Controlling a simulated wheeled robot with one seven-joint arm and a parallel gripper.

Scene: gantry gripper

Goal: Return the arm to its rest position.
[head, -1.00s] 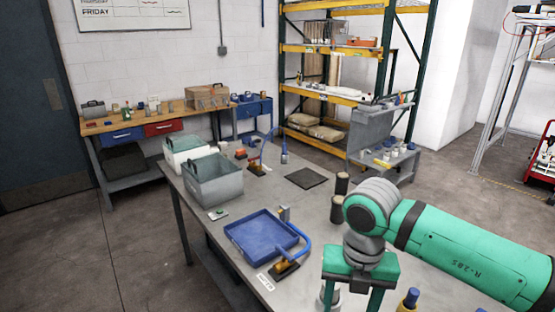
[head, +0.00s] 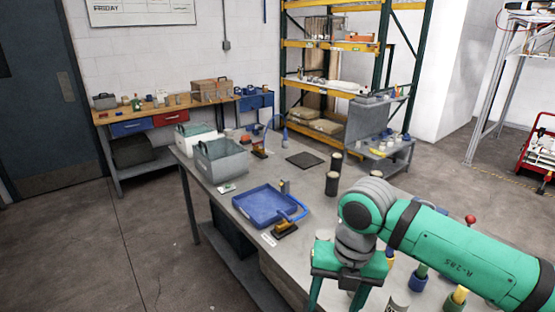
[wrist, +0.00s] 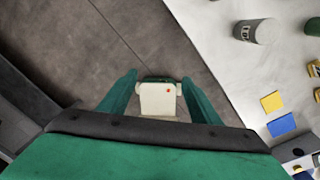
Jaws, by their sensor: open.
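My gripper (head: 340,297) hangs at the end of my green arm in the lower right of the head view, by the near part of the grey workbench (head: 258,222). Its two fingers point down and stand apart; their tips are cut off by the frame. In the wrist view my gripper (wrist: 158,88) shows two spread green fingers. A cream piece with a red dot (wrist: 158,100) appears between them; I cannot tell whether it is part of my gripper. Beyond the fingers lie bare floor and the bench edge.
A blue tray (head: 262,205), a grey bin (head: 220,162) and two dark cylinders (head: 332,183) stand on the bench. Blue-and-green (head: 421,277) and yellow-topped (head: 457,298) pieces sit near my forearm. The floor (head: 150,235) left of the bench is clear.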

